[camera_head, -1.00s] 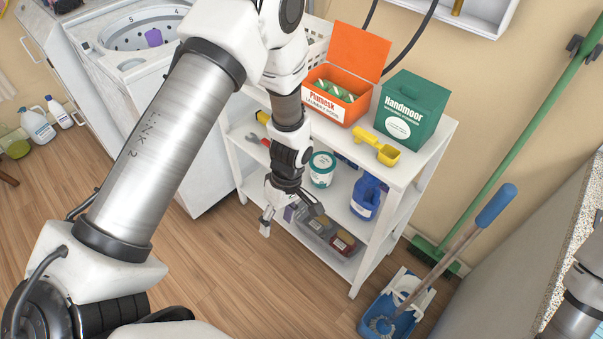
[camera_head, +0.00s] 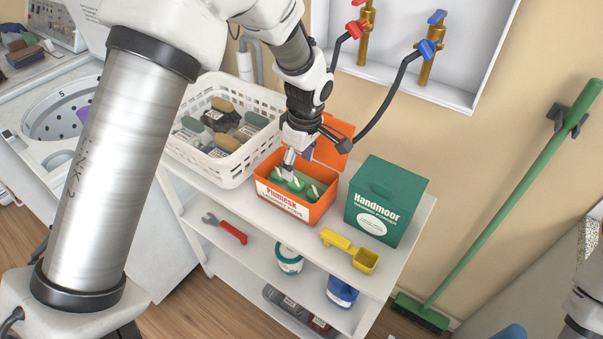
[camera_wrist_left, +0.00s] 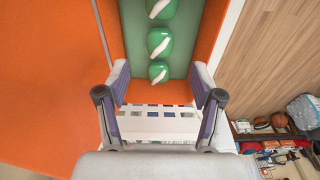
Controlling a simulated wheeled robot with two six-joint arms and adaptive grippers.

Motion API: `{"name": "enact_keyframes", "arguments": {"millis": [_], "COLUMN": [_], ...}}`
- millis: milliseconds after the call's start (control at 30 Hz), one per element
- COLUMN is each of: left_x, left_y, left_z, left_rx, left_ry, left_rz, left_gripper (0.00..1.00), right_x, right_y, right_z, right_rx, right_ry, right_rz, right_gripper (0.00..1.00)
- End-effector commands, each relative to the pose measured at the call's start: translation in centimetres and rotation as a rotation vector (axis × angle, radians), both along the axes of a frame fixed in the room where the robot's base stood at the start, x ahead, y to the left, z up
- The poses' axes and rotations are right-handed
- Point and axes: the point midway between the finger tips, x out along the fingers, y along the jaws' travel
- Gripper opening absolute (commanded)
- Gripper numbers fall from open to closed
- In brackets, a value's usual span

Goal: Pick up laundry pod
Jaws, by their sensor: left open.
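The open orange box (camera_head: 322,208) of laundry pods stands on the top shelf, its lid tipped back. Green and white laundry pods (camera_head: 297,186) lie inside it. My left gripper (camera_head: 292,165) points down at the box opening, partly hiding the lid and some pods. In the left wrist view, the gripper (camera_wrist_left: 160,85) is open and empty, its fingers on either side of the row. The nearest pod (camera_wrist_left: 158,73) shows between the fingertips, and another pod (camera_wrist_left: 159,43) lies beyond it. Whether the fingers touch a pod cannot be told.
A green carton (camera_head: 385,200) stands right. A yellow scoop (camera_head: 352,249) lies on the shelf's front. Faucets with a black hose (camera_head: 385,105) are behind.

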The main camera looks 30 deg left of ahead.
Motion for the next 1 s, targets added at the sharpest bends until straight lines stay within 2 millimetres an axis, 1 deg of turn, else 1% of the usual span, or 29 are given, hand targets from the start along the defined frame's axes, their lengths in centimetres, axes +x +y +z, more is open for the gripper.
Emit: {"name": "enact_keyframes", "arguments": {"millis": [167, 267, 333, 433, 600, 667, 700, 733, 767, 1000], "left_x": [0.2, 0.4, 0.5, 0.5, 0.5, 0.5, 0.5, 0.5, 0.5, 0.5], "left_y": [0.3, 0.5, 0.7, 0.8, 0.8, 0.7, 0.7, 0.7, 0.7, 0.7], "left_z": [-2.3, -4.1, -5.4, -6.2, -6.2, -6.2, -6.2, -6.2, -6.2, -6.3], "left_rx": [-0.001, 0.000, 0.000, 0.000, 0.000, 0.000, 0.000, 0.000, 0.000, 0.000], "left_ry": [0.003, 0.004, 0.003, 0.000, -0.001, -0.001, -0.001, -0.001, -0.001, 0.000], "left_rz": [-0.001, -0.002, 0.000, -0.002, -0.001, -0.001, -0.001, -0.001, -0.001, -0.001], "left_gripper": [0.67, 0.67, 0.67, 0.67, 0.67, 0.45, 0.31, 0.20, 0.14, 0.14], "right_x": [0.0, 0.0, 0.0, 0.0, 0.0, 0.0, 0.0, 0.0, 0.0, 0.0], "right_y": [0.0, 0.0, 0.0, 0.0, 0.0, 0.0, 0.0, 0.0, 0.0, 0.0], "right_z": [1.0, 1.8, 1.8, 1.8, 1.7, 1.7, 1.7, 1.7, 1.7, 1.7], "right_rx": [0.000, 0.000, 0.000, 0.000, 0.000, 0.000, 0.000, 0.000, 0.000, 0.000], "right_ry": [0.001, 0.000, 0.000, 0.000, 0.000, 0.000, 0.000, 0.000, 0.000, 0.000], "right_rz": [-0.001, -0.001, 0.000, 0.000, 0.000, 0.000, 0.000, 0.000, 0.000, 0.000], "right_gripper": [0.40, 0.40, 0.40, 0.40, 0.40, 0.40, 0.40, 0.40, 0.40, 0.40]}}
